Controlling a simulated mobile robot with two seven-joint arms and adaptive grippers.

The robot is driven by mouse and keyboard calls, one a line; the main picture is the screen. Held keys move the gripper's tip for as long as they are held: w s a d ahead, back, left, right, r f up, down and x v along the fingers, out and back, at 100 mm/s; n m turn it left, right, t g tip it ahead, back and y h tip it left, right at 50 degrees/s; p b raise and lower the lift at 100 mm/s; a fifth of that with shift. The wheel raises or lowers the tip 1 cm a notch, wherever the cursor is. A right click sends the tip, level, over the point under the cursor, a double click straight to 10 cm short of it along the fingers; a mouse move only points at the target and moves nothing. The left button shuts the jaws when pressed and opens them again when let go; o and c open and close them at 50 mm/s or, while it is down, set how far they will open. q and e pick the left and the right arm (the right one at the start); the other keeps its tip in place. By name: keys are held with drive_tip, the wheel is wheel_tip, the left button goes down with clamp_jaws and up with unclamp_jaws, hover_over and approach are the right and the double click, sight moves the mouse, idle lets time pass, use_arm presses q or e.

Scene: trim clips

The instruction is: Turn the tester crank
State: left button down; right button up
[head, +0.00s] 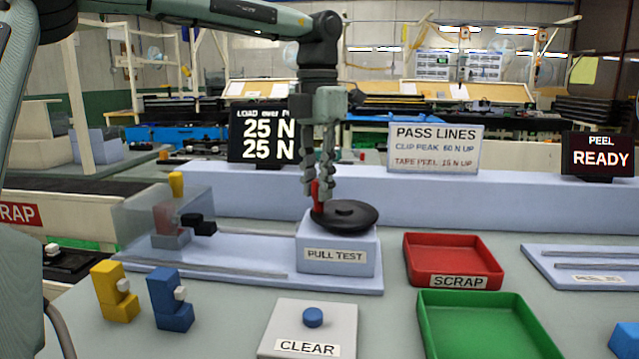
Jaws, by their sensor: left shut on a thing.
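The pull tester (338,255) is a pale block labelled PULL TEST, with a black round crank wheel (352,217) on top. A red crank handle (317,197) stands up at the wheel's left edge. My left gripper (319,190) points straight down and is shut on the red handle, its fingers hiding part of it. The load display (263,137) behind reads 25 N on both lines. My right gripper is not in view.
A red SCRAP tray (455,280) and a green tray (480,298) lie right of the tester. A CLEAR button (312,317) is in front. Yellow (113,292) and blue (170,299) clip blocks stand front left. A PASS LINES sign (434,148) and a PEEL READY display (597,155) stand behind.

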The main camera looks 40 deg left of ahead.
sight(339, 201)
use_arm(q)
drive_tip(key=m, duration=0.1)
drive_tip(key=w+m, duration=0.1)
drive_tip(key=m, duration=0.1)
drive_tip(key=a+m, duration=0.1)
drive_tip(key=shift+w+m, duration=0.3)
drive_tip(key=shift+w, duration=0.05)
drive_tip(key=m, duration=0.1)
drive_tip(key=w+m, duration=0.1)
drive_tip(key=m, duration=0.1)
drive_tip(key=shift+w+a+m, duration=0.1)
drive_tip(key=shift+w+m, duration=0.1)
drive_tip(key=shift+m, duration=0.1)
drive_tip(key=m, duration=0.1)
drive_tip(key=w+m, duration=0.1)
drive_tip(key=m, duration=0.2)
drive_tip(key=shift+w, duration=0.35)
drive_tip(key=shift+w+d+m, duration=0.3)
drive_tip(key=shift+w+m, duration=0.05)
drive_tip(key=shift+m, duration=0.75)
drive_tip(key=shift+w+d+m, duration=0.3)
drive_tip(key=shift+w+m, duration=0.05)
drive_tip(key=shift+m, duration=0.75)
drive_tip(key=c, duration=1.4)
unclamp_jaws()
drive_tip(key=shift+o, duration=0.2)
wheel_tip(339, 201, up, 12)
